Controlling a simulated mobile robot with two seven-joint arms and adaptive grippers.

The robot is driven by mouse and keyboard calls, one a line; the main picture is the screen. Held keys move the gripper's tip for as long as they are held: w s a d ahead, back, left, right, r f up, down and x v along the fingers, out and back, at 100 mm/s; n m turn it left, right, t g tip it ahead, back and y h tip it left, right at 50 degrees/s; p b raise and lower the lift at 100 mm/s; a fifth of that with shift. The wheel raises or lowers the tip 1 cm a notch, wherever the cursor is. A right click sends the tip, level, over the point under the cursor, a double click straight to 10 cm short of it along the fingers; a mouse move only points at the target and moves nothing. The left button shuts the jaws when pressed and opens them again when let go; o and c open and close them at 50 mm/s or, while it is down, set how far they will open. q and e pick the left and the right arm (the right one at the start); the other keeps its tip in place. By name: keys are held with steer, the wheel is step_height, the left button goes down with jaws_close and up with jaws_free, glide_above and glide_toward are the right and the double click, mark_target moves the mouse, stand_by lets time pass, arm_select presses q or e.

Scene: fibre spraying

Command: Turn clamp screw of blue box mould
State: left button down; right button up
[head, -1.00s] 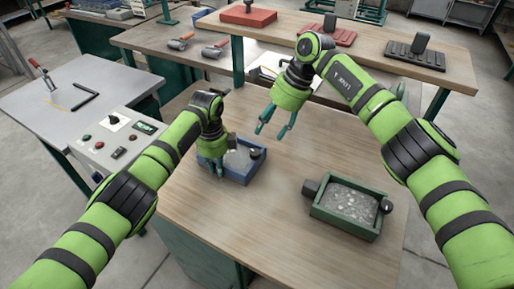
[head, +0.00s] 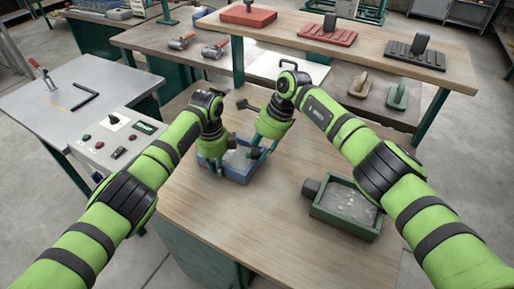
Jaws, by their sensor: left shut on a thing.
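The blue box mould (head: 238,176) sits on the near wooden table, filled with grey material. My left gripper (head: 216,168) is at its left side, shut on the mould, and hides its left end. A dark clamp screw knob sits at the mould's right end; my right gripper (head: 262,147) is down around it and mostly covers it. The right fingers look apart, and whether they touch the knob cannot be told.
A green box mould (head: 325,214) with grey fill and a dark knob stands to the right. A control box (head: 118,138) is at the left. Trowels (head: 362,84) and red and black floats lie on the back benches. Bare tabletop lies in front.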

steer(key=shift+a+r, duration=0.1)
steer(key=shift+c, duration=0.6)
arm_select(q)
steer(key=shift+d, duration=0.1)
arm_select(e)
steer(key=shift+a, duration=0.1)
arm_select(q)
steer(key=shift+s+d, duration=0.1)
steer(key=shift+d, duration=0.05)
arm_select(e)
steer(key=m+t, duration=0.1)
steer(key=m, duration=0.2)
steer(key=m+t, duration=0.1)
steer(key=m, duration=0.3)
steer(key=shift+s+a+r+t+h, duration=0.1)
steer(key=shift+r+t+h, duration=0.05)
steer(key=shift+t+h, duration=0.2)
steer(key=m+t+h, duration=0.1)
steer(key=m, duration=0.3)
steer(key=shift+a+m, duration=0.1)
steer(key=shift+m, duration=0.2)
steer(key=shift+m+t+h, duration=0.45)
steer(key=shift+m+h, duration=0.3)
steer(key=shift+m, duration=1.15)
arm_select(q)
steer(key=shift+f, duration=0.1)
